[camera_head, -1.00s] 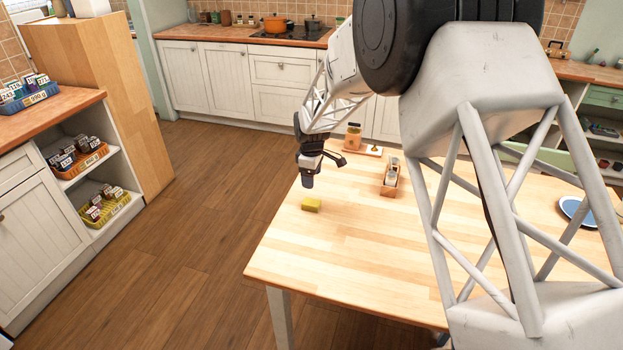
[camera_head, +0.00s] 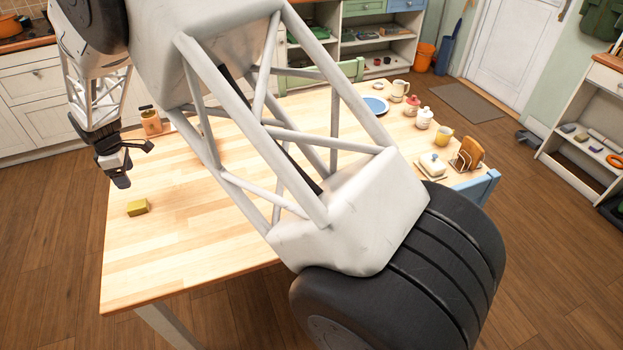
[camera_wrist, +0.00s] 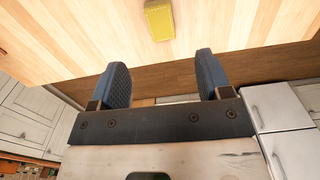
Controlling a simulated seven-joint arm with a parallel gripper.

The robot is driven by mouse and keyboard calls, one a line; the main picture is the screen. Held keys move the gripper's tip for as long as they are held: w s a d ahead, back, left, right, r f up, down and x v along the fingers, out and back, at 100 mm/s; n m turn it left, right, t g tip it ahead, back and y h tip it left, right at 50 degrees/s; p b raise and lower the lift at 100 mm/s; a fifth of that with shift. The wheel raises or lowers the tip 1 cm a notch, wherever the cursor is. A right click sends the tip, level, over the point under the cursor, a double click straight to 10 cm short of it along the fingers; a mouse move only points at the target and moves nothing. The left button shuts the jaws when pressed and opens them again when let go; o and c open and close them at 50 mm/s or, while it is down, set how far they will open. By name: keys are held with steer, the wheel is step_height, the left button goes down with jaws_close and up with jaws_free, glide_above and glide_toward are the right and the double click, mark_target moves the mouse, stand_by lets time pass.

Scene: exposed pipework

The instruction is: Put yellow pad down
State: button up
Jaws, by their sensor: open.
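The yellow pad (camera_head: 138,207) lies flat on the wooden table (camera_head: 190,250), near the table's left edge. It also shows at the top of the wrist view (camera_wrist: 159,19), on the tabletop beyond the fingertips. My gripper (camera_head: 121,182) is above the table's left edge, a little behind the pad and apart from it. In the wrist view my gripper (camera_wrist: 160,75) has its two dark blue fingers spread wide, with nothing between them.
The front-left tabletop is clear.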

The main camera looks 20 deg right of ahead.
steer(key=s+d+r+m, duration=0.3)
steer(key=s+d+r, duration=0.2)
steer(key=d+r, duration=0.3)
steer(key=s+d+r+m+t, duration=0.1)
steer(key=s+d+r+m, duration=0.1)
steer(key=s+d+r, duration=0.55)
steer(key=s+d+r+m, duration=0.3)
steer(key=d+r, duration=0.2)
steer(key=d, duration=0.5)
steer(key=s+d+r+m, duration=0.1)
steer(key=s+d+m, duration=0.3)
steer(key=s+d, duration=0.4)
steer(key=s+d+r+m+t, duration=0.1)
steer(key=s+d+m, duration=0.4)
steer(key=s, duration=1.6)
steer(key=d, duration=0.4)
steer(key=shift+s+m+t, duration=0.25)
steer(key=shift+m+t, duration=0.05)
steer(key=shift+d, duration=0.1)
steer(key=shift+o, duration=0.5)
